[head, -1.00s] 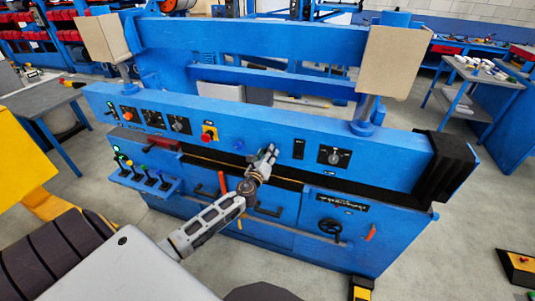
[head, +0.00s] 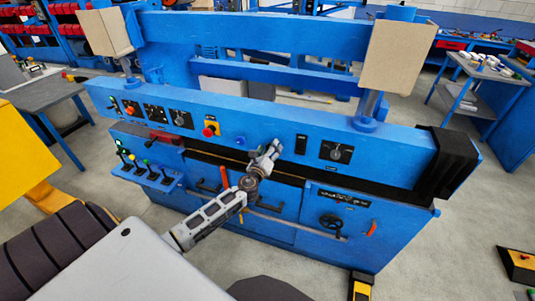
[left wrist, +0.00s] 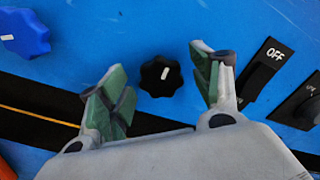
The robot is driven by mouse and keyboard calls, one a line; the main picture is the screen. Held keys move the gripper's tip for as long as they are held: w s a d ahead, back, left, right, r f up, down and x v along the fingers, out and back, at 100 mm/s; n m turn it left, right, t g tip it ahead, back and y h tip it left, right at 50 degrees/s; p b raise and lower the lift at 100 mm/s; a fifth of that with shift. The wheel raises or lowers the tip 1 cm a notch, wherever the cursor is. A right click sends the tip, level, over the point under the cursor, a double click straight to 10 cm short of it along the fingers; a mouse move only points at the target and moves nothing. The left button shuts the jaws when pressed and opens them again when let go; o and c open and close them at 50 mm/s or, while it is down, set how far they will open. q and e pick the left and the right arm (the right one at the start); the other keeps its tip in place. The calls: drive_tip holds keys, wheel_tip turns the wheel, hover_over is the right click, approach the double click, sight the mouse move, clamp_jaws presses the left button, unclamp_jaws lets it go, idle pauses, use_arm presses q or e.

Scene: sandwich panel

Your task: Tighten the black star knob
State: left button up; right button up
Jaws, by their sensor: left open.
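The black star knob (left wrist: 161,76) with a white pointer mark is on the blue panel (left wrist: 150,25) in the left wrist view. My left gripper (left wrist: 159,84) is open, with one green-padded finger on each side of the knob in that view. Clear gaps show between knob and pads, and I see no contact. In the head view, my left gripper (head: 271,150) is at the front of the blue machine and the knob is hidden behind it. My right gripper is not in view.
A blue knob (left wrist: 24,33) is left of the star knob, and an OFF switch (left wrist: 265,68) is to its right. A red button (head: 208,132) is farther left on the panel. A dark slot (left wrist: 40,115) runs below. Levers (head: 145,165) stand at the machine's left.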

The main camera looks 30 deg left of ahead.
use_arm(q)
drive_tip(key=v, duration=1.2)
idle(0.7)
drive_tip(key=shift+n, duration=0.3)
idle(0.5)
